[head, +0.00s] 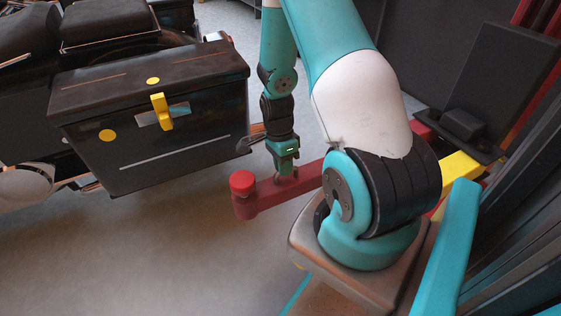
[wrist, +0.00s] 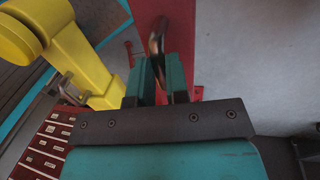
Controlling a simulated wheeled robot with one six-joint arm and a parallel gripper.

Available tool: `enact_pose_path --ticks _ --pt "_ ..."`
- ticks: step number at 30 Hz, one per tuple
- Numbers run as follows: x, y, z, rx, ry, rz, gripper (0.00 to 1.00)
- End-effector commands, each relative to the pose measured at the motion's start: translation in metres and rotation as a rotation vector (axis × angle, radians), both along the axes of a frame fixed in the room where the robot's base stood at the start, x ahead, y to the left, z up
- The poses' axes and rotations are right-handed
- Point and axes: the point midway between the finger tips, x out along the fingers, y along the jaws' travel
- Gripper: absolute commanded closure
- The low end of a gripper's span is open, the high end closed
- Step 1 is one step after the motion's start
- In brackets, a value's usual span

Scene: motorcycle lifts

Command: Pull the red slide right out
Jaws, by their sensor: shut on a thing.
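The red slide (head: 268,196) is a long red bar with a round red pad (head: 242,182) on its left end. It reaches leftward from behind my arm, and its right part is hidden there. My gripper (head: 286,170) points down at the top of the bar. In the wrist view the slide (wrist: 180,20) runs up behind my gripper (wrist: 160,68), whose two teal fingers are shut on a curved metal handle (wrist: 157,38) on the slide. The fingers hide the handle's lower end.
A motorcycle with a black side case (head: 180,120) and yellow latch stands to the left, close to the slide's pad end. A yellow arm (wrist: 85,60) lies beside the slide; it also shows in the head view (head: 460,166). The grey floor (head: 180,250) in front is clear.

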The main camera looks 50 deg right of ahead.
Motion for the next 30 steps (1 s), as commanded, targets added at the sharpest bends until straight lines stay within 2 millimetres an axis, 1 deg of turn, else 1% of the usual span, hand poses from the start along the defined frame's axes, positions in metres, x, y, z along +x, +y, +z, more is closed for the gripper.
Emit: enact_pose_path --ticks 10,11,12,14,23,26,29,30 --pt "0.003 0.004 0.0 0.008 -0.005 0.003 1.0" --pt "0.003 0.004 0.0 0.008 -0.005 0.003 0.83" --pt "0.002 0.004 0.0 0.007 -0.004 0.004 0.73" --pt "0.002 0.003 0.0 0.006 -0.004 0.003 0.6" --pt "0.001 0.001 0.002 0.003 -0.003 -0.002 0.6" --pt "0.003 0.0 0.011 0.002 -0.004 -0.002 0.6" --pt "0.006 -0.001 0.029 0.001 -0.005 -0.002 0.6" --pt "0.008 -0.001 0.038 0.0 -0.007 -0.001 0.6"
